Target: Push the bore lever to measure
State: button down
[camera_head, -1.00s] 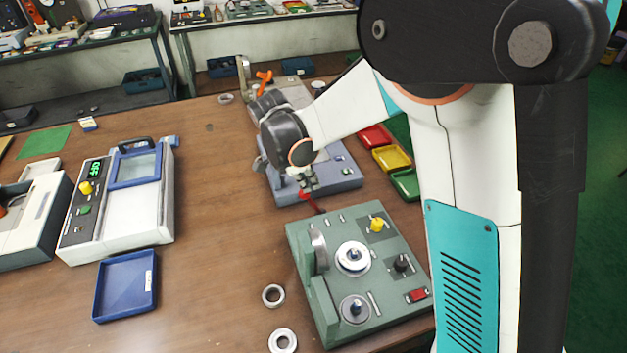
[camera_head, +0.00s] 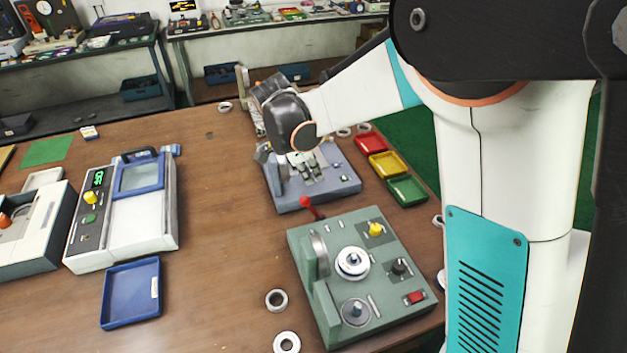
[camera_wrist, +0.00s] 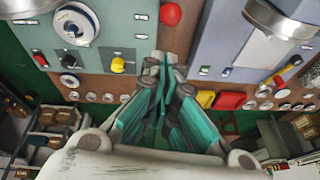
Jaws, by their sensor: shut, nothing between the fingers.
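The green bench device (camera_head: 330,262) carries a bright ring on a spindle (camera_head: 352,262) and a lever with a red ball end (camera_head: 307,203) at its far edge. I take this as the bore lever. The red ball (camera_wrist: 170,13) also shows at the top of the wrist view, beside the green device (camera_wrist: 118,35). My gripper (camera_head: 308,172) is shut and empty, over the blue-grey device (camera_head: 330,192) behind the lever. In the wrist view, my gripper's fingertips (camera_wrist: 165,65) are together, and the red ball appears apart from them.
Red, yellow and green trays (camera_head: 388,165) lie right of the blue-grey device. Two loose rings (camera_head: 277,300) lie left of the green device. A white measuring device (camera_head: 125,210) and a blue tray (camera_head: 131,292) stand at the left. Bare table lies between.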

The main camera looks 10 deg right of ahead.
jog(key=v, duration=0.2)
jog(key=a+p+v, duration=0.1)
jog(key=v, duration=0.2)
jog(key=shift+s+a, duration=0.15)
jog(key=shift+s, duration=0.05)
